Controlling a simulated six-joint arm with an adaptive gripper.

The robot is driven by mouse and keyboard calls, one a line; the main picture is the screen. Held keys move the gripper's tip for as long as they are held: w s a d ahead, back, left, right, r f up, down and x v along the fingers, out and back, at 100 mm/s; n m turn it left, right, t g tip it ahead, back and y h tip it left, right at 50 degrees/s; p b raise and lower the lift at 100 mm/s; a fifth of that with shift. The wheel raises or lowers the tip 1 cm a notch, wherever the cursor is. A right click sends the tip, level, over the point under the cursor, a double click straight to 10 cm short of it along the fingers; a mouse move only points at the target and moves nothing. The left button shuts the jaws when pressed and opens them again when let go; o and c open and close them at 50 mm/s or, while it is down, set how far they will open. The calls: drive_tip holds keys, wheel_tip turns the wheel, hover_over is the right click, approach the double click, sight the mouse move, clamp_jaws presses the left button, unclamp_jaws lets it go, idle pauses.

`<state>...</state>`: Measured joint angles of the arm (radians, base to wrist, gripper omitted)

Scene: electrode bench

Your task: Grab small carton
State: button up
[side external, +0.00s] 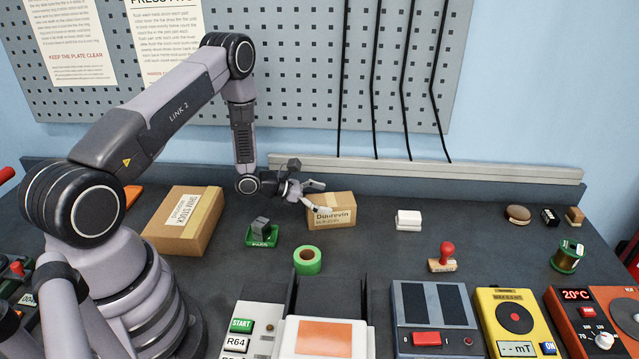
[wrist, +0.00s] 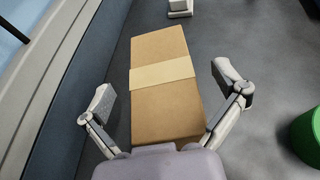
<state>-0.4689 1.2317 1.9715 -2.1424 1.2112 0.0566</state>
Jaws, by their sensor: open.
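The small carton (side external: 332,211) is a brown box with a paler tape band and printed lettering on its front. It sits on the dark bench near the back ledge. My gripper (side external: 318,197) is at its left end in the side view, with the fingers spread. In the wrist view the carton (wrist: 165,85) lies lengthwise between the two open fingers of my gripper (wrist: 165,92), with a gap on each side. Its near end is partly hidden behind the gripper body.
A larger carton (side external: 184,221) stands to the left. A green tray (side external: 262,240) with a grey block and a green tape roll (side external: 307,261) lie in front. A white block (side external: 408,220) and a red-handled stamp (side external: 442,258) are to the right. The back ledge (side external: 430,169) runs behind the carton.

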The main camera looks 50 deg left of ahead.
drive_tip(key=shift+x, duration=1.05)
drive_tip(key=c, duration=1.2)
drive_tip(key=shift+c, duration=0.6)
drive_tip(key=shift+r, duration=0.15)
